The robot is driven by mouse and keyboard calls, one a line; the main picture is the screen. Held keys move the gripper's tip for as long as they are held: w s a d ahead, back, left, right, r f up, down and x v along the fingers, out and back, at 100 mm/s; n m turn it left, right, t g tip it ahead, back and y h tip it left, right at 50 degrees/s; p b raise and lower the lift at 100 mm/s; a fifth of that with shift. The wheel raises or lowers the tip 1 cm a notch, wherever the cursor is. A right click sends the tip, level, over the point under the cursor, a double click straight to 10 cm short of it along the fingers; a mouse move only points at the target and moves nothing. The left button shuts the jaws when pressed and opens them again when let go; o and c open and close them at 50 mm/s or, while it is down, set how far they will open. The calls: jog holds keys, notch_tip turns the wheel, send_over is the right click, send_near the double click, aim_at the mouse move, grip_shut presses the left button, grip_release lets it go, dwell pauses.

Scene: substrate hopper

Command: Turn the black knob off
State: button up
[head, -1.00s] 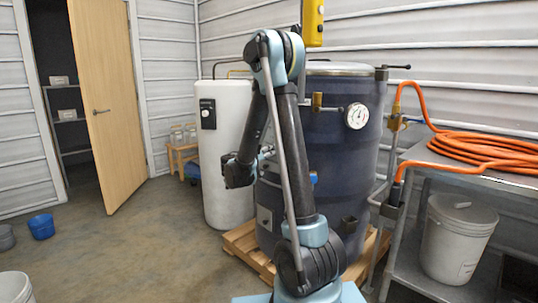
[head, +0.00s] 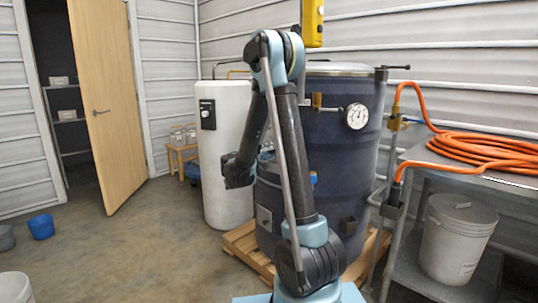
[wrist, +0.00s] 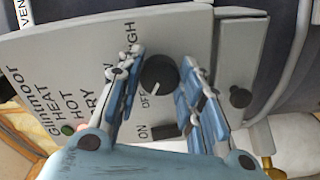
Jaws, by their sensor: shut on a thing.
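The black knob (wrist: 157,76) sits on a light grey control panel (wrist: 90,45) in the wrist view. A white mark on the knob points towards the printed "OFF". My gripper (wrist: 162,70) has one finger on each side of the knob and is shut on it. In the head view my arm reaches towards the dark blue drum, and the arm hides the knob and most of the gripper.
The dark blue drum (head: 345,160) stands on a wooden pallet (head: 241,240). A white tank (head: 224,150) stands left of it. A metal table (head: 430,152) with an orange hose is at the right.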

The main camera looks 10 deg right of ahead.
jog(key=shift+a, duration=0.15)
dwell(0.3)
jog(key=o, duration=1.1)
jog(key=shift+w+f, duration=0.1)
jog(key=shift+c, duration=0.2)
jog(key=v, duration=1.2)
